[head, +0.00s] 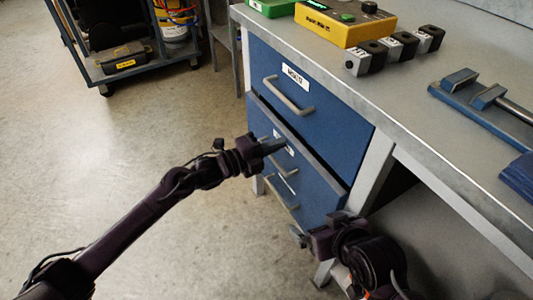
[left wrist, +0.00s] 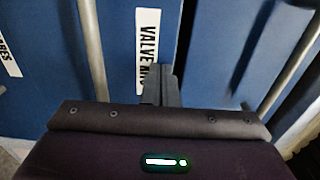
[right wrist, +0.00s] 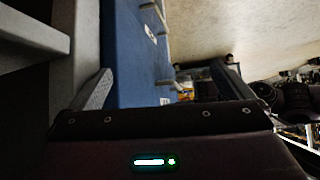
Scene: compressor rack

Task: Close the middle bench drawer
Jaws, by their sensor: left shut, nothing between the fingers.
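The middle bench drawer (head: 312,170) is blue and stands out a little from the bench; its grey top edge shows below the top drawer. In the left wrist view its white "VALVE" label (left wrist: 148,45) and bar handle (left wrist: 92,50) show. My left gripper (head: 284,143) is shut and empty, with its fingertips at the drawer's front beside the label, above the handle. The fingertips (left wrist: 162,85) cover part of the label; I cannot tell whether they touch. My right gripper (head: 320,228) is open and empty, low by the bench's near leg.
The top drawer (head: 320,115) looks shut. A bottom drawer (head: 312,208) lies below. On the bench top (head: 395,90) stand a yellow device (head: 345,25), several small blocks and a blue fixture (head: 475,105). A cart (head: 150,65) stands at the back left. The floor on the left is clear.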

